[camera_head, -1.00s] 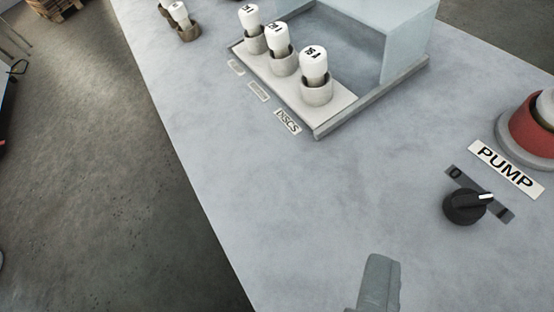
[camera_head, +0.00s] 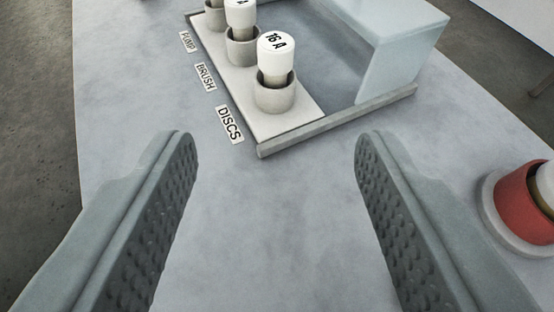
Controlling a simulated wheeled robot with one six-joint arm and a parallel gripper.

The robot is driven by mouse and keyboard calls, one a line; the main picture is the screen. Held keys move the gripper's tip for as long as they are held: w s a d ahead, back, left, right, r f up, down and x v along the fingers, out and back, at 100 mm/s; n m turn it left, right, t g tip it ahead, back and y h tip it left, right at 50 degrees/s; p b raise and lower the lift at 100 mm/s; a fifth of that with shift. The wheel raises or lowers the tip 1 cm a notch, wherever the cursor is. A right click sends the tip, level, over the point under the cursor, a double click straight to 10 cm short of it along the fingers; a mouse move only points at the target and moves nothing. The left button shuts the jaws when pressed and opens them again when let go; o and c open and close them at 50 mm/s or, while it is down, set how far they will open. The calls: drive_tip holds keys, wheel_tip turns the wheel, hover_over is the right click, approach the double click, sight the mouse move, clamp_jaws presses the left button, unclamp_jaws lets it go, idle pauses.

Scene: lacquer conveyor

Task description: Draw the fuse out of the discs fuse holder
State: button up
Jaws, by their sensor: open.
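The white fuse (camera_head: 276,58) marked 16 A stands upright in the discs fuse holder (camera_head: 275,96), a grey cup nearest me in a row. The DISCS label (camera_head: 229,124) lies on the panel to its left. My gripper (camera_head: 276,150) is open and empty. Its two ridged fingers are wide apart on the near side of the holder, and the fuse appears beyond and between them, not touched.
The neighbouring brush holder (camera_head: 241,52) and a further holder (camera_head: 215,16) stand close behind. A translucent cover (camera_head: 390,62) rises to the right of the row. A red-ringed part (camera_head: 526,205) is at the right edge. The panel in front is clear.

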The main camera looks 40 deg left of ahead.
sight(276, 57)
drive_tip(key=x, duration=1.6)
drive_tip(key=shift+w+a+f, duration=0.1)
drive_tip(key=shift+w+f, duration=0.1)
clamp_jaws()
drive_tip(key=shift+r, duration=2.95)
drive_tip(key=shift+r, duration=0.1)
drive_tip(key=shift+r, duration=1.45)
